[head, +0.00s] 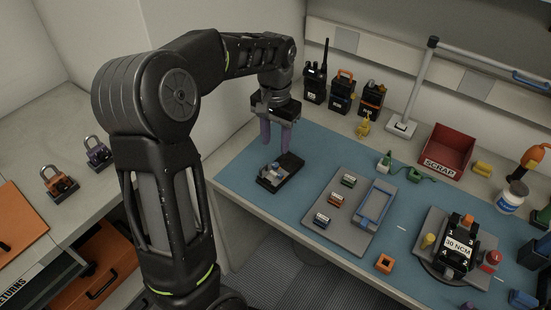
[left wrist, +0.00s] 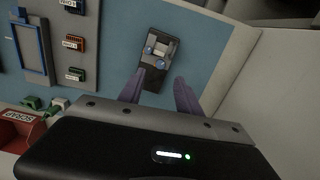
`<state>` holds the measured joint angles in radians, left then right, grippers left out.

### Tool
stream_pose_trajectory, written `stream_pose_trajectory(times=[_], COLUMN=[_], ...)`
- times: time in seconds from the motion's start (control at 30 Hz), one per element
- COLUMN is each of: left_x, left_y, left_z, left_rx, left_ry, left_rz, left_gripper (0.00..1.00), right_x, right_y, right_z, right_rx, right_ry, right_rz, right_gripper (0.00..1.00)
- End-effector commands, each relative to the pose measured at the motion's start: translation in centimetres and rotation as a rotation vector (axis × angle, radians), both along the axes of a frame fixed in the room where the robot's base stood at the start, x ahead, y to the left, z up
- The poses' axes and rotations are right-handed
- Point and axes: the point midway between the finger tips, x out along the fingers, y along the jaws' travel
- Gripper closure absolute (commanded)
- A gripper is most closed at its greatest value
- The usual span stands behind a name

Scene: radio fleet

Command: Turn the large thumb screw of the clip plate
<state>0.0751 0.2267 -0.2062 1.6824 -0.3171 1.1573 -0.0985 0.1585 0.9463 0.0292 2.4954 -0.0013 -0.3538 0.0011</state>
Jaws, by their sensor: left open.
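A dark block (head: 280,172) with a grey plate on top lies on the blue mat, below my left gripper; I take it to be the clip plate's assembly. In the left wrist view the block (left wrist: 170,28) shows two small bluish round knobs, one at its left (left wrist: 148,50) and one lower right (left wrist: 161,66); I cannot tell for certain which is the large thumb screw. My left gripper (head: 275,143) points down with its purple fingers apart and empty, above and slightly behind the block. The fingers also show in the left wrist view (left wrist: 160,88). My right gripper is not in view.
A grey tray (head: 336,232) with small coloured labelled blocks and a blue frame lies to the right. The mat left of the block is clear.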

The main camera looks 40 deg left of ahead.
Motion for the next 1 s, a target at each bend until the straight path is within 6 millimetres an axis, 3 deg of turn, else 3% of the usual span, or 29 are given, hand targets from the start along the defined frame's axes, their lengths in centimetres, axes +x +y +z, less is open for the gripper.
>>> stream_pose_trajectory(times=[0.53, 0.87, 1.0], left_x=[-0.1, -0.1, -0.1], left_y=[0.0, 0.0, 0.0], left_z=[-6.9, -7.6, -7.6], left_rx=[0.000, 0.000, 0.000], left_ry=[0.004, 0.001, 0.001], left_rz=[-0.002, -0.001, -0.001], left_gripper=[0.59, 0.59, 0.68], right_x=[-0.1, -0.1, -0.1], right_y=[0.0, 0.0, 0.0], right_z=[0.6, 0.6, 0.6], right_rx=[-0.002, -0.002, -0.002], right_ry=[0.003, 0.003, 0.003], right_rz=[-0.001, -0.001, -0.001], right_gripper=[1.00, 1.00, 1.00])
